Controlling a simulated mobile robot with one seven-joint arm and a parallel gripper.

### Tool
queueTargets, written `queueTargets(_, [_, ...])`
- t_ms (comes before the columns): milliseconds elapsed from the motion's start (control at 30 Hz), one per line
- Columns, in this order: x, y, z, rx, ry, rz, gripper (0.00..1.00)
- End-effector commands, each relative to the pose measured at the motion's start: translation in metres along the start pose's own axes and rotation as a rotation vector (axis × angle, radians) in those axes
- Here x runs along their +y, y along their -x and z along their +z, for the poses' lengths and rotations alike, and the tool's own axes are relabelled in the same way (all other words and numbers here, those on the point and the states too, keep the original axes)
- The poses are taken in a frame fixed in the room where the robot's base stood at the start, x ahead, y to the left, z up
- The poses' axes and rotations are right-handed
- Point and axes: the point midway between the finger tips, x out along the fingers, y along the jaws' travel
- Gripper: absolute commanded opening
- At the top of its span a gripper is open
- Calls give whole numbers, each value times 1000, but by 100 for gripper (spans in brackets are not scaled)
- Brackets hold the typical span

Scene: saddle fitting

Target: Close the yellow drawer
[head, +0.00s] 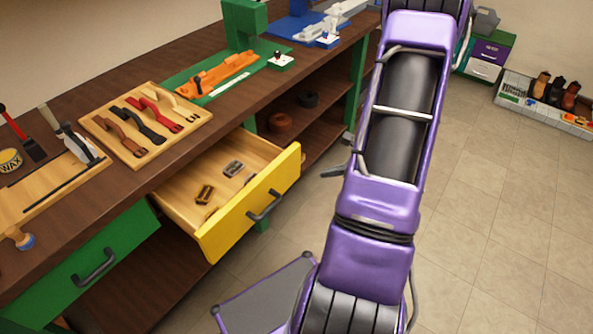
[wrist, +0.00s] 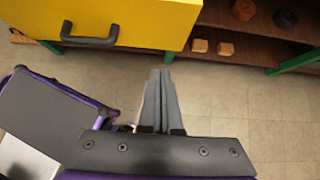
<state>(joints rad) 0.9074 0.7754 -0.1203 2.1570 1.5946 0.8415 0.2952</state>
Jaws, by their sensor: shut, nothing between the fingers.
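The yellow drawer (head: 252,205) stands pulled out of the workbench in the head view, its open top showing several small metal pieces inside. Its dark handle (head: 264,206) is on the yellow front. In the wrist view the yellow front (wrist: 150,22) fills the upper left, with the handle (wrist: 90,38) near its lower edge. My gripper (wrist: 162,72) is shut and empty, pointing toward the drawer, below and to the right of the handle in the picture. It looks apart from the drawer front. In the head view my gripper is mostly hidden behind my purple arm.
The workbench top (head: 180,120) holds a wooden board with several straps (head: 145,123), hand tools and a green machine (head: 245,25). A closed green drawer (head: 85,270) is at left. Open shelves (head: 305,125) lie right of the yellow drawer. The tiled floor (head: 500,200) at right is clear.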

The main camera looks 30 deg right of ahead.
Motion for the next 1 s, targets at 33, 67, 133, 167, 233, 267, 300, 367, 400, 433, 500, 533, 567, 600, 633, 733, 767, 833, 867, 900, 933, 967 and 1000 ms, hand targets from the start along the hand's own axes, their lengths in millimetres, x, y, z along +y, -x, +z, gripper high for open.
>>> queueTargets(33, [0, -1, -3, -1, -14, -1, 0])
queueTargets(67, [0, -3, -3, -1, -17, -1, 0])
queueTargets(133, [0, -9, -3, -2, -18, -1, 0])
queueTargets(167, [0, -12, -3, -2, -18, -1, 0])
queueTargets(233, [1, -24, -3, -2, -16, 2, 0])
queueTargets(267, [1, -29, -3, -1, -16, 1, 0])
queueTargets(300, [1, -37, -3, 0, -15, 2, 0])
queueTargets(367, [1, -50, -3, -1, -15, 2, 0])
queueTargets(400, [1, -60, -3, -1, -15, 3, 0])
queueTargets(433, [1, -66, -3, -1, -13, 2, 0])
queueTargets(500, [1, -81, -3, 0, -14, 2, 0])
queueTargets(533, [1, -88, -3, -1, -14, 2, 0])
queueTargets(567, [1, -94, -2, -1, -13, 2, 0])
queueTargets(600, [1, -101, -3, -1, -13, 2, 0])
queueTargets(633, [0, -105, 0, -2, -12, 0, 0])
queueTargets(733, [0, -114, 14, -2, -10, -1, 0])
queueTargets(767, [0, -117, 16, -3, -11, -1, 0])
queueTargets(833, [-1, -122, 21, -1, -11, -2, 0])
queueTargets(867, [-1, -123, 22, -1, -11, -2, 0])
queueTargets(900, [-1, -125, 24, 0, -12, -2, 0])
queueTargets(933, [-1, -126, 25, 0, -12, -2, 0])
queueTargets(967, [-1, -127, 25, -1, -12, -2, 0])
queueTargets(1000, [-1, -128, 26, -1, -12, -2, 0])
